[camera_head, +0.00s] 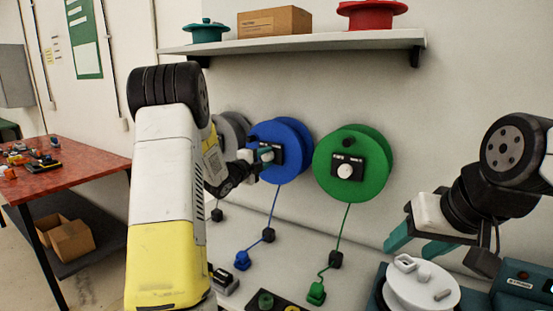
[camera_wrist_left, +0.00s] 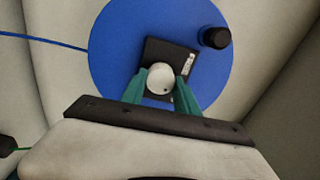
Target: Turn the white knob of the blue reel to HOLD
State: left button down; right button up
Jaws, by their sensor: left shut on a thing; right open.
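The blue reel (camera_head: 291,142) hangs on the wall between a grey and a green reel. It fills much of the left wrist view (camera_wrist_left: 110,60). Its white knob (camera_wrist_left: 159,78) sits on a black plate (camera_wrist_left: 185,57) with small white lettering, too small to read. My left gripper (camera_wrist_left: 166,88) is shut on the white knob, one teal finger on each side. A small dark dot shows on the knob's lower right. In the head view the left gripper (camera_head: 262,155) mostly covers the knob. My right gripper (camera_head: 418,243) is open and empty at the lower right, away from the reels.
The green reel (camera_head: 375,150) is close on the right, the grey reel (camera_head: 232,130) on the left. A shelf (camera_head: 300,44) runs above. A blue cord hangs below the blue reel to a blue plug (camera_head: 242,260). A red table (camera_head: 80,165) stands at left.

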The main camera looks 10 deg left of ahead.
pick_arm(q)
jog(key=shift+f+m, duration=0.1)
jog(key=shift+m, duration=0.3)
jog(key=c, duration=0.9)
grip_release()
jog(key=v, duration=0.7)
jog(key=shift+s+a, duration=0.1)
jog(key=shift+s, duration=0.3)
